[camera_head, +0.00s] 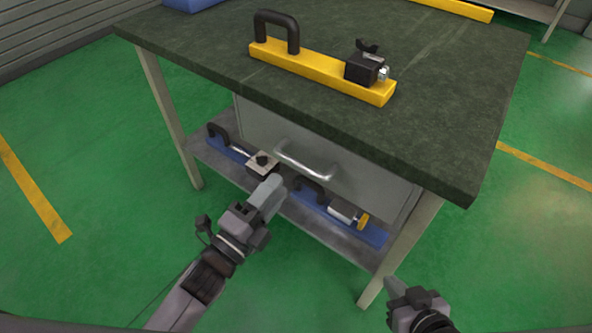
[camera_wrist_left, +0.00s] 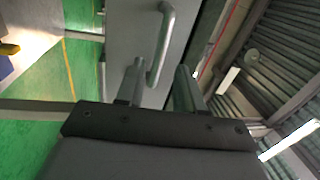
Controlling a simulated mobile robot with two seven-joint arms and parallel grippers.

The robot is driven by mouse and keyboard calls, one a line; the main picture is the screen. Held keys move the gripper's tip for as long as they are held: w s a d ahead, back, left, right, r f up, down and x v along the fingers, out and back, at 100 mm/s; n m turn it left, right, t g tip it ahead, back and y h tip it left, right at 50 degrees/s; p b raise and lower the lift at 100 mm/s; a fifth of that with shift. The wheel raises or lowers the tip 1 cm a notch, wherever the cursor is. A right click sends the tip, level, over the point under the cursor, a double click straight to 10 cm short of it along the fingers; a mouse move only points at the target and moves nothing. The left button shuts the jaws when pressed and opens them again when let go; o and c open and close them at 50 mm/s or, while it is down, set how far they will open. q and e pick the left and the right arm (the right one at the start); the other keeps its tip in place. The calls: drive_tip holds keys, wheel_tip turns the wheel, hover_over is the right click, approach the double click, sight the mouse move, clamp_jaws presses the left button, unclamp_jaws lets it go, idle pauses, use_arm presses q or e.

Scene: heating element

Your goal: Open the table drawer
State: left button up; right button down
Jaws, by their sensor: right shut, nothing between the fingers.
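The table (camera_head: 440,120) has a dark green top and a grey drawer (camera_head: 350,175) under it, which looks closed. A silver bar handle (camera_head: 305,165) is on the drawer front. My left gripper (camera_head: 272,190) is in front of the drawer, just below and left of the handle. In the left wrist view the two fingers of my left gripper (camera_wrist_left: 160,88) are apart, with the handle (camera_wrist_left: 163,45) ahead of their tips and nothing visibly held. My right gripper (camera_head: 392,284) is shut and empty near the front right table leg, away from the drawer.
A yellow tool (camera_head: 325,70) with a black handle lies on the tabletop. Blue tools with black handles (camera_head: 370,232) lie on the lower shelf (camera_head: 335,240) beneath the drawer. The table leg (camera_head: 410,235) stands near my right gripper. Green floor (camera_head: 90,130) is clear at left.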

sight(296, 167)
use_arm(q)
drive_tip(key=shift+m, duration=0.5)
drive_tip(key=shift+d+b+x, duration=0.25)
drive_tip(key=shift+b+x, duration=0.1)
drive_tip(key=shift+x, duration=3.5)
drive_tip(key=shift+s+r, duration=0.1)
drive_tip(key=shift+s, duration=0.05)
clamp_jaws()
